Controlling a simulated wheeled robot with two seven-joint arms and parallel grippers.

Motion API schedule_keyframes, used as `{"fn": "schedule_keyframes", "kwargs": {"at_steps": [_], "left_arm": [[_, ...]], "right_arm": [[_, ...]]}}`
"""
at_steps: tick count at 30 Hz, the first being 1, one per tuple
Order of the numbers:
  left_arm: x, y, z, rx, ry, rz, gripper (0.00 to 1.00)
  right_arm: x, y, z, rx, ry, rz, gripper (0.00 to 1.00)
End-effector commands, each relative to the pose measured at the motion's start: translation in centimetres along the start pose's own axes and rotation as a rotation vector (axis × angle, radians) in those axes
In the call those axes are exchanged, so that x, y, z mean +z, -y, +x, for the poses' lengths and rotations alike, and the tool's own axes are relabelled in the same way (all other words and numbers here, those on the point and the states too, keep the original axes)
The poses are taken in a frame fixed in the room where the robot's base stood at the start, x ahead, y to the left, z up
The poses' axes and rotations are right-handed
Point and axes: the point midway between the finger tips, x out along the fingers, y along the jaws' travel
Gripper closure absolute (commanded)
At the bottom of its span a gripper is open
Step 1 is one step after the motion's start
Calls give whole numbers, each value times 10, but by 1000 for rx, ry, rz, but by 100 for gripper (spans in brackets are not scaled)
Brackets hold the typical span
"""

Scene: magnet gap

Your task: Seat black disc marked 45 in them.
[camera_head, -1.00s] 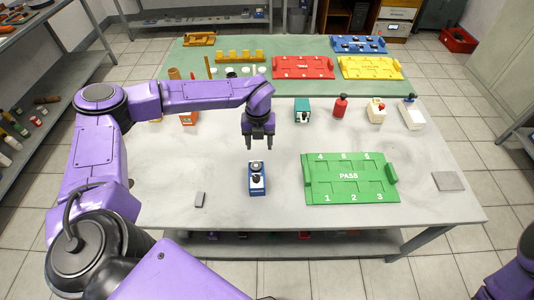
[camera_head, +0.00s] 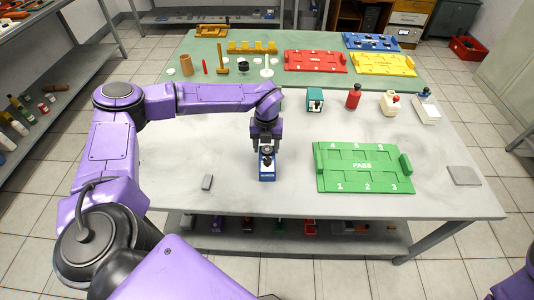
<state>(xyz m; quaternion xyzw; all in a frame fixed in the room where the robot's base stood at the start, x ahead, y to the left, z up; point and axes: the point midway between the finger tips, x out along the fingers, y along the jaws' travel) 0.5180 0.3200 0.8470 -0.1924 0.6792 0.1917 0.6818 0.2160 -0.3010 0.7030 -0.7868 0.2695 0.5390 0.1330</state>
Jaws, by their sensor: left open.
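A small blue device (camera_head: 267,175) with black parts on its top stands at the middle front of the grey table. A black disc-like part shows on its top in the earlier view; my gripper now covers part of it. No mark 45 can be read anywhere. My left gripper (camera_head: 266,150) points down, open, with its fingertips at the far end of the device's top. I cannot tell whether they touch it. A green board (camera_head: 363,181) marked PASS, with numbered places along two edges, lies flat to the right. My right gripper is out of view.
A grey block (camera_head: 207,182) lies left of the device and a grey plate (camera_head: 464,176) lies at the right edge. A teal box (camera_head: 315,100) and a red bottle (camera_head: 353,96) stand behind. The green mat holds red (camera_head: 316,62) and yellow (camera_head: 383,64) boards.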

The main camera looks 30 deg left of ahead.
Motion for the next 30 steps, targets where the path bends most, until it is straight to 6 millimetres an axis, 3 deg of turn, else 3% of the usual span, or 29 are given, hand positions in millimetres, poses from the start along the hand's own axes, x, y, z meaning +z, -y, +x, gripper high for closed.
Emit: {"fn": "schedule_keyframes", "kwargs": {"at_steps": [5, 9, 16, 30], "left_arm": [[0, 0, -1, 0, 0, 0, 43], [0, 0, -1, 0, 0, 0, 85], [0, 0, -6, -1, 1, 0, 86], [0, 0, -51, -1, 1, 0, 86]], "right_arm": [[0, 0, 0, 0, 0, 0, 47], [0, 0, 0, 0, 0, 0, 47], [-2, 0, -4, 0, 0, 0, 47], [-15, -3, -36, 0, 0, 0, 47]]}}
